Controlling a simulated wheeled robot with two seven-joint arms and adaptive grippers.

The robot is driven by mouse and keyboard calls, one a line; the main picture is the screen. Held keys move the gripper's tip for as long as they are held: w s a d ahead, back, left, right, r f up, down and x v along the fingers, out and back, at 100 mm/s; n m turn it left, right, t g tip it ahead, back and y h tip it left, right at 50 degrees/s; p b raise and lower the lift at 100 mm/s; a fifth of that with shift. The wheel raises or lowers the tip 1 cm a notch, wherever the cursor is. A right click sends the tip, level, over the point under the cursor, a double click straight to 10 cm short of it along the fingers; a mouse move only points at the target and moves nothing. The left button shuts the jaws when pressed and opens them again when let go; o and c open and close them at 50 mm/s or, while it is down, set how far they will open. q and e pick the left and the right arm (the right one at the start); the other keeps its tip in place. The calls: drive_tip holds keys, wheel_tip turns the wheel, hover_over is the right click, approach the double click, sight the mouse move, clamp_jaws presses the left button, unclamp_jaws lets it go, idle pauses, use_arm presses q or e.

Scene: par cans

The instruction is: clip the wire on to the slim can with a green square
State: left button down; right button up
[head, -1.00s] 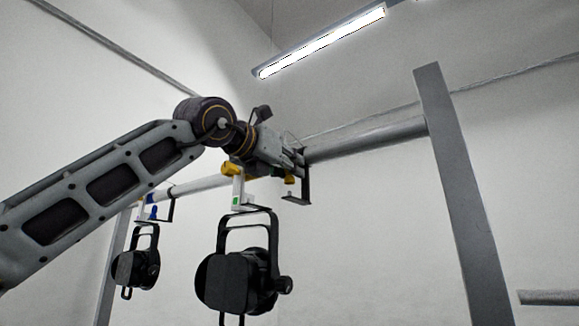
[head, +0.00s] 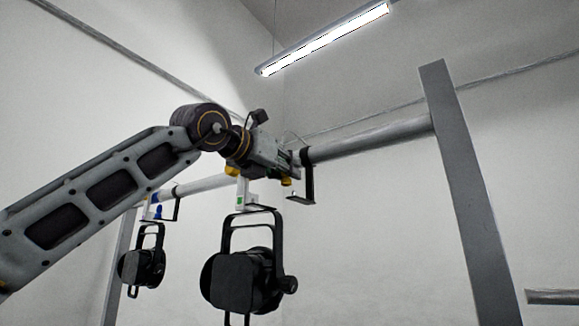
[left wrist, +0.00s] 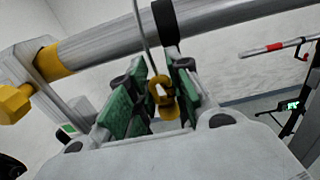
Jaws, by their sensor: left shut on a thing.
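The near black can (head: 245,282) hangs by its yoke from a white clamp (head: 242,190) with a green square, below the bar. The clamp (left wrist: 80,108) and its green square also show at the left of the left wrist view. My left gripper (head: 292,163) is at the bar, right of and above this clamp. In the left wrist view, my left gripper (left wrist: 160,100) has its green-padded fingers around the wire's yellow-brown end clip (left wrist: 166,103). The thin wire (left wrist: 144,40) runs up from the clip across the bar. Contact between clip and can is not visible.
The grey bar (head: 370,137) runs to a post (head: 463,190) at the right. A black bracket (head: 308,182) hangs from it beside my gripper. A second black can (head: 142,268) with a blue-marked clamp hangs further left. Clear air lies right of the near can.

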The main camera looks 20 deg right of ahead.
use_arm(q)
drive_tip(key=shift+w+a+f+p, duration=0.1)
drive_tip(key=shift+w+a+p, duration=0.55)
drive_tip(key=shift+w+a, duration=0.5)
drive_tip(key=shift+w+a+p, duration=0.6)
drive_tip(key=shift+w+a, duration=0.25)
drive_tip(key=shift+w, duration=0.55)
drive_tip(key=shift+w+a+f+p, duration=0.1)
drive_tip(key=shift+w+a+p, duration=0.55)
drive_tip(key=shift+w+a, duration=0.5)
drive_tip(key=shift+w+d, duration=0.1)
drive_tip(key=shift+w, duration=0.1)
